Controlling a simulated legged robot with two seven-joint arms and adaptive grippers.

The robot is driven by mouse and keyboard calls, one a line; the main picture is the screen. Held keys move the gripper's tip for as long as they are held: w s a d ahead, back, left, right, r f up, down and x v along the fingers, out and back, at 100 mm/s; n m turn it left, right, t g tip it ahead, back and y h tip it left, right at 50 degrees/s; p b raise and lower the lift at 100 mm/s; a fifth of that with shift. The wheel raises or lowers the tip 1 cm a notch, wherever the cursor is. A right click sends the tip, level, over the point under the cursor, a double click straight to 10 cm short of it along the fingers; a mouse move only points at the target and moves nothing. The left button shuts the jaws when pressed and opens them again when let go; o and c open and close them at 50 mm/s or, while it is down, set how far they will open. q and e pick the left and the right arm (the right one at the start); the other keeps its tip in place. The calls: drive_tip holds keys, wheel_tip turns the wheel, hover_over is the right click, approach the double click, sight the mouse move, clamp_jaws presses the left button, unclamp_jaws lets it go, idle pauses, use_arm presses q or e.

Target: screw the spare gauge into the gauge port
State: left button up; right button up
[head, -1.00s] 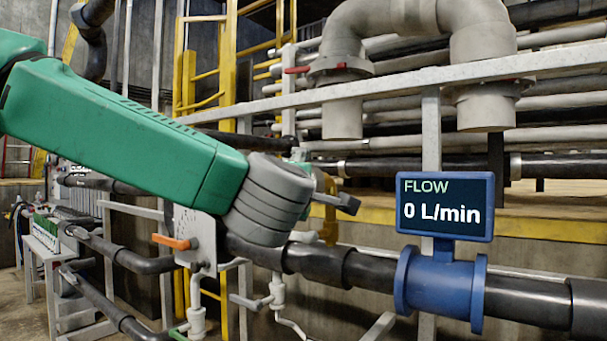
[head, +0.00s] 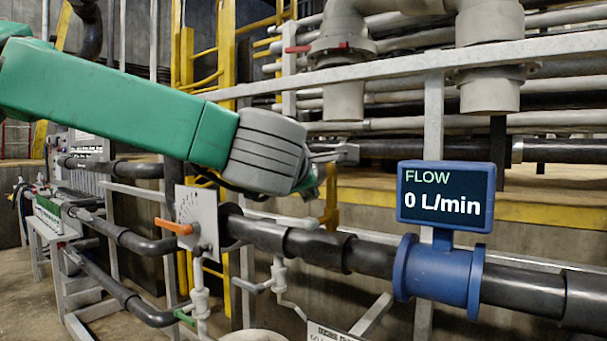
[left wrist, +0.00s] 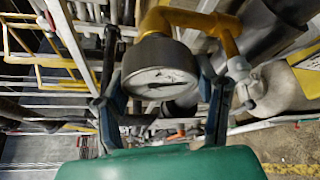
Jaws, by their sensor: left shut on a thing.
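The spare gauge (left wrist: 160,75), a round dark-rimmed dial with a pale face, sits between the two fingers of my left gripper (left wrist: 165,112) in the left wrist view. The gripper is shut on it. A yellow brass-coloured bent pipe (left wrist: 190,20) lies right behind the gauge; I cannot tell whether they touch. In the head view my left gripper (head: 328,165) is just above an upright yellow fitting (head: 330,205) on the dark pipe, likely the gauge port. The gauge is hidden there by my wrist. My right gripper is not in view.
A blue flow meter (head: 440,270) reading 0 L/min stands on the pipe at right. A grey panel with an orange handle (head: 178,229) is below my arm. A grey rail (head: 400,78) and large grey pipes (head: 490,50) cross behind.

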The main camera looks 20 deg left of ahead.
use_arm(q)
drive_tip(key=m+t+b, duration=0.1)
drive_tip(key=m, duration=0.2)
drive_tip(key=shift+d+f+y+b, duration=0.1)
drive_tip(key=shift+f+y+b, duration=0.05)
drive_tip(key=shift+y+b, duration=0.25)
drive_tip(key=shift+m+t, duration=0.5)
drive_tip(key=shift+m, duration=0.2)
drive_tip(key=shift+m+t+b, duration=0.4)
drive_tip(key=shift+m+b, duration=0.15)
drive_tip(key=shift+m, duration=0.25)
drive_tip(key=o, duration=1.4)
drive_tip(key=shift+s, duration=0.1)
drive_tip(key=shift+c, duration=0.6)
drive_tip(key=s+b, duration=0.1)
drive_tip(key=s, duration=0.5)
drive_tip(key=shift+s+d, duration=0.35)
drive_tip(key=shift+s, duration=0.05)
drive_tip(key=shift+f, duration=0.1)
